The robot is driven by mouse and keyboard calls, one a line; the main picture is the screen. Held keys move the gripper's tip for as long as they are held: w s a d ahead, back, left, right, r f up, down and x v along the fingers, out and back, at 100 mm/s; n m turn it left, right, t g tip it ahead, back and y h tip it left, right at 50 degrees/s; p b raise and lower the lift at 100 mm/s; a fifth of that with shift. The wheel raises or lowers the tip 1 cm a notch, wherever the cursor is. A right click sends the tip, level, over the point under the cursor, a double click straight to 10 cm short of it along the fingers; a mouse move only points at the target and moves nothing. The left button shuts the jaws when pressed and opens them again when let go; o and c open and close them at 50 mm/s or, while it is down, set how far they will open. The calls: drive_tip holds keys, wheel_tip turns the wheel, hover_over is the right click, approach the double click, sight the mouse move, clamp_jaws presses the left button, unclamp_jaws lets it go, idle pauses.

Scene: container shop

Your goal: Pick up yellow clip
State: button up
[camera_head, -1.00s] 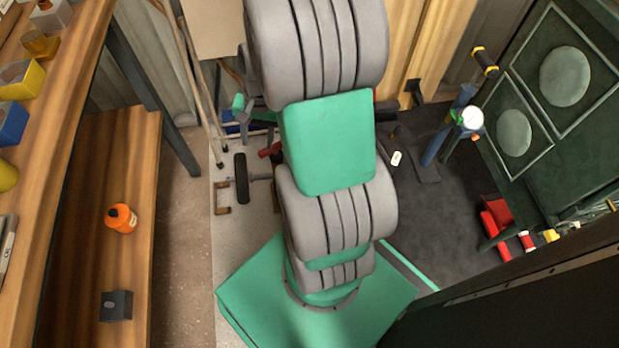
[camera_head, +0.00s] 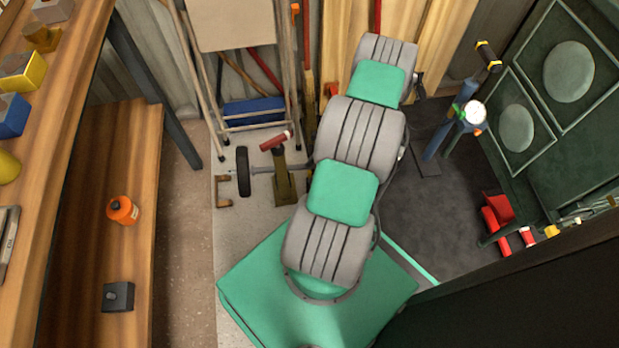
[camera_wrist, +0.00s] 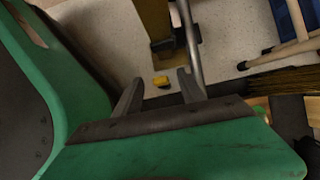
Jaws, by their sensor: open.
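A small yellow clip (camera_wrist: 161,81) lies on the pale speckled floor in the wrist view. It appears between the two fingertips of my gripper (camera_wrist: 159,84), which is open and empty. The clip looks small and seems to lie beyond the fingertips; the exact distance cannot be told. I cannot make out the clip in the head view. My gripper is also hidden there, behind or beyond my arm.
In the head view, a trolley jack (camera_head: 284,180) stands on the floor beside a blue box (camera_head: 252,111) and leaning wooden poles. A wooden workbench (camera_head: 75,130) lines the left side.

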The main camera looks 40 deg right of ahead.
drive_tip(key=shift+x, duration=1.05)
drive_tip(key=shift+d, duration=0.1)
drive_tip(key=shift+r, duration=0.1)
clamp_jaws()
